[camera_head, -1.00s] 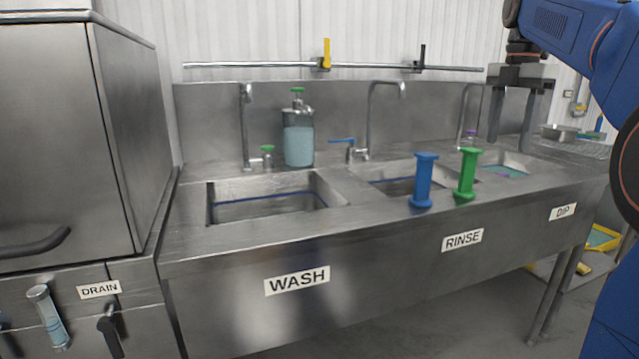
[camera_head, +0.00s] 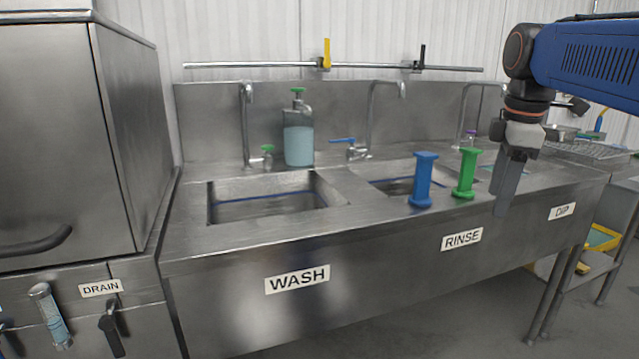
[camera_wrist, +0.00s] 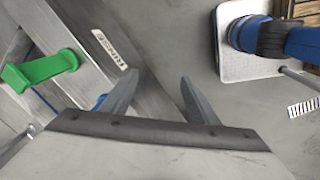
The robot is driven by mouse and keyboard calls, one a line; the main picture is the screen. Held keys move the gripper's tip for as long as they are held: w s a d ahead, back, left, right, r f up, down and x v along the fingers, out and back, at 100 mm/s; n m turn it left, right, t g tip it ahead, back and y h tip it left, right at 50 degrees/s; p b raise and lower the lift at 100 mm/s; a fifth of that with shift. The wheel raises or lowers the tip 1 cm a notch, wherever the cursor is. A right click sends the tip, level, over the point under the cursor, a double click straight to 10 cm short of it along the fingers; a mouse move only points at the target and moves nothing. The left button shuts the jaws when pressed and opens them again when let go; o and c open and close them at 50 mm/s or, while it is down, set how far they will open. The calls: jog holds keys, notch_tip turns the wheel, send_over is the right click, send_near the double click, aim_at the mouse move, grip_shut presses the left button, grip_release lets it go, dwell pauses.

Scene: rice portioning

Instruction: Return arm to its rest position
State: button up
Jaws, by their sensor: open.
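My gripper (camera_head: 508,180) hangs from my blue arm at the right of the head view, fingers pointing down in front of the sink bench's front edge near the DIP basin. It is seen nearly edge-on there. In the wrist view my gripper (camera_wrist: 155,90) has its two fingers spread apart with nothing between them. Beyond the fingers are the bench front with the RINSE label (camera_wrist: 115,50) and the grey floor.
A blue spool-shaped stand (camera_head: 423,180) and a green one (camera_head: 466,174) stand at the bench (camera_head: 370,225) edge, left of my gripper. A soap bottle (camera_head: 298,140) and taps stand behind the WASH basin (camera_head: 265,200). The floor in front is clear.

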jog(key=s+a+f+m+t, duration=0.1)
jog(key=s+a+f+m, duration=0.2)
jog(key=s+f+m, duration=0.3)
jog(key=s+a+f+m+t, duration=0.2)
jog(key=s+f+m, duration=0.5)
jog(key=s+f, duration=0.5)
notch_tip(320, 180, down, 8)
jog(key=shift+s+a+r, duration=0.2)
jog(key=shift+s+a, duration=0.1)
jog(key=shift+a, duration=0.15)
dwell(2.1)
